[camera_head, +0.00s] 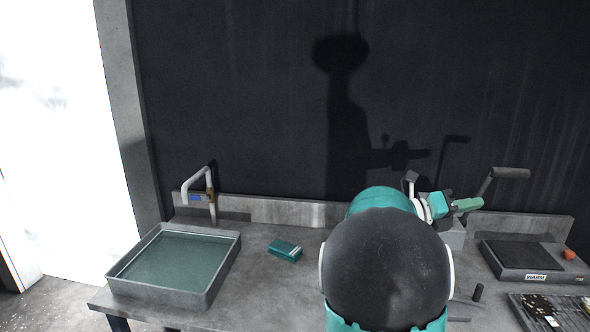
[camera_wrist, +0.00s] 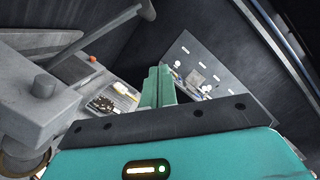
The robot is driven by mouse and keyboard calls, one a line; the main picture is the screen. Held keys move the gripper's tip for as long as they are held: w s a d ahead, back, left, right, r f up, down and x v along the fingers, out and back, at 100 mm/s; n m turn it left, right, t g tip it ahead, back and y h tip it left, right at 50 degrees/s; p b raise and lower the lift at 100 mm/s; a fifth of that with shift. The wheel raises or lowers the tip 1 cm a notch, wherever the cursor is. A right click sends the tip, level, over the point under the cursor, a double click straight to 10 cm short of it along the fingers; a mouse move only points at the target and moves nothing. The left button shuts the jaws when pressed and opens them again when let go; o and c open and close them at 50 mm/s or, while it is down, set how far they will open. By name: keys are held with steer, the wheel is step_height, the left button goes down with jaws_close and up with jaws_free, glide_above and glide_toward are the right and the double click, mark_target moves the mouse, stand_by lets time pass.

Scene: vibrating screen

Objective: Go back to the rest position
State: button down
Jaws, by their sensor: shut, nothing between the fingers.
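My gripper (camera_wrist: 157,86) shows in the wrist view as green fingers standing close together, shut, with nothing between them. In the head view my dark, round arm joint and green arm links fill the right middle of the picture. The forearm reaches to the right above the back of the bench, and my gripper (camera_head: 466,205) points right there. It is small and partly lost among the machine parts behind it.
The grey bench (camera_head: 262,262) holds a water-filled tray (camera_head: 113,283), a tap (camera_head: 211,190), a green box (camera_head: 285,250), a scale (camera_head: 528,273) and a dark tray (camera_head: 515,305) of small parts. A dark lever handle (camera_head: 511,173) rises near my gripper.

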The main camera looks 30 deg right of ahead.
steer(key=shift+a, duration=0.1)
steer(key=w+a+f+m+t+y, duration=0.2)
steer(key=a+f+m+t+y, duration=0.35)
steer(key=a, duration=0.65)
steer(key=w+a+f+m+t+y, duration=0.1)
steer(key=a+f+m+t+y, duration=0.45)
steer(key=a, duration=0.55)
steer(key=s+a+f+m+t+y, duration=0.1)
steer(key=a+m+t+y, duration=0.3)
steer(key=a+m, duration=0.7)
steer(key=a+f+y, duration=0.1)
steer(key=a+y, duration=0.1)
steer(key=a, duration=1.4)
steer(key=shift+s+a, duration=0.2)
steer(key=shift+a, duration=0.1)
steer(key=shift+d, duration=0.2)
